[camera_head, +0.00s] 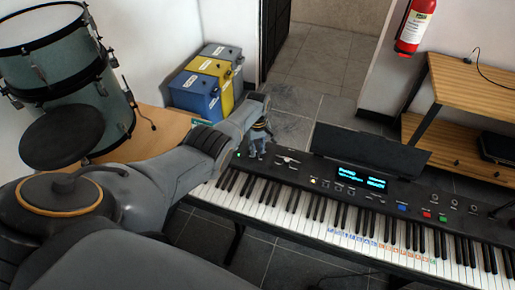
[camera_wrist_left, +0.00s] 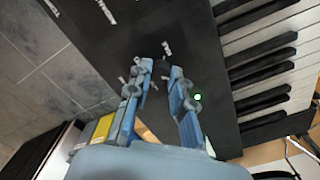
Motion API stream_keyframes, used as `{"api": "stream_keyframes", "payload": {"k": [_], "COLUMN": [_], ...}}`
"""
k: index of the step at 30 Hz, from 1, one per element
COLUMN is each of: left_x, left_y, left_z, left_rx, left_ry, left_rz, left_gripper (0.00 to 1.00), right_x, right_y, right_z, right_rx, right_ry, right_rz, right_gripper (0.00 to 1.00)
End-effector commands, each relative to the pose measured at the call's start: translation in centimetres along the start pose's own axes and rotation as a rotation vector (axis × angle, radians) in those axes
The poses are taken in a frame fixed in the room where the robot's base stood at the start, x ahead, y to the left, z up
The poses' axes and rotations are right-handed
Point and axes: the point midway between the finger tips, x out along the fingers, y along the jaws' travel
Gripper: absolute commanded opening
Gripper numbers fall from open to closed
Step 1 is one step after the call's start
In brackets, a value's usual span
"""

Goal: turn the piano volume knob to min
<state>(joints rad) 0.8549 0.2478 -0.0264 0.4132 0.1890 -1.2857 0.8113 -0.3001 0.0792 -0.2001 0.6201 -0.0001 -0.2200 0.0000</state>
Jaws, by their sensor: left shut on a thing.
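The black piano (camera_head: 425,178) stands at the right of the head view, with a lit display and a row of white and black keys. My left gripper (camera_head: 257,153) is over the left end of its control panel. In the left wrist view the two blue-grey fingers (camera_wrist_left: 160,70) point at the dark panel (camera_wrist_left: 195,25), with a narrow gap between their tips. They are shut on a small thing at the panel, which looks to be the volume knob. The knob is mostly hidden by the fingers, and its setting cannot be read. My right gripper is not in view.
A green light (camera_wrist_left: 197,97) glows on the panel beside the fingers. Blue and yellow bins (camera_head: 213,78) stand against the back wall. A drum set (camera_head: 62,70) is at the left, a wooden shelf (camera_head: 465,90) at the right. A music stand (camera_head: 368,150) rises behind the display.

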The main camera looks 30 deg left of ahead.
Motion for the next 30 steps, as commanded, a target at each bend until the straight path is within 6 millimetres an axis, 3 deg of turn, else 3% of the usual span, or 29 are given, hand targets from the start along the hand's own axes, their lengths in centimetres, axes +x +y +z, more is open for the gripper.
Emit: {"api": "stream_keyframes", "payload": {"k": [7, 8, 11, 23, 30], "left_x": [0.0, -0.1, 0.0, -0.3, -2.3], "left_y": [0.0, 0.0, 0.0, 0.0, 0.1], "left_z": [0.0, 0.0, 0.0, -0.1, -0.1], "left_rx": [-0.001, -0.001, -0.001, 0.000, 0.000], "left_ry": [0.000, 0.000, 0.000, 0.001, 0.002], "left_rz": [0.001, 0.001, 0.001, 0.002, 0.003], "left_gripper": [0.00, 0.23, 0.44, 0.44, 0.44], "right_x": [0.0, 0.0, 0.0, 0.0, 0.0], "right_y": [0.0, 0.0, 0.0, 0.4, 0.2], "right_z": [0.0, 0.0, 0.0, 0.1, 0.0], "right_rx": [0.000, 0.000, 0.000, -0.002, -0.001], "right_ry": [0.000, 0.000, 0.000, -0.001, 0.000], "right_rz": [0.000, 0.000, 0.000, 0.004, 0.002], "right_gripper": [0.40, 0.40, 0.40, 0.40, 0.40]}}
